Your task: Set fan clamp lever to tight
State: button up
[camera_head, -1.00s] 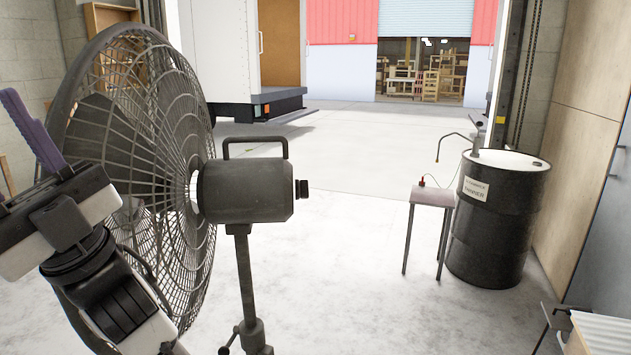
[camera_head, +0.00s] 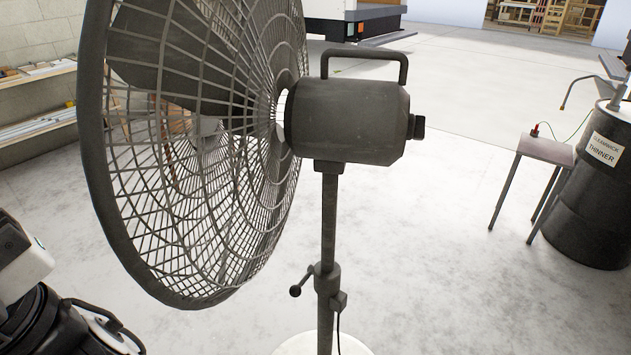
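The large pedestal fan (camera_head: 350,120) stands close in front of me, its round wire cage on the left and its dark motor housing with a top handle in the middle. The clamp lever (camera_head: 302,282), a short rod with a dark ball end, sticks out to the left of the collar (camera_head: 327,280) on the fan's pole and points a little downward. Part of my arm shows at the lower left edge, left of the fan and apart from the lever. My gripper's fingers are outside the picture.
The fan's pale round base (camera_head: 355,345) sits at the bottom edge. A small table (camera_head: 545,150) and a black drum labelled thinner (camera_head: 590,205) stand to the right. Shelves (camera_head: 38,110) line the left wall. The floor between the fan and the small table is clear.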

aim_at(294, 291)
jog(key=j+z, duration=0.2)
jog(key=j, duration=0.35)
jog(key=j+z, duration=0.2)
jog(key=j, duration=0.35)
jog(key=k+j+z, duration=0.2)
jog(key=j, duration=0.35)
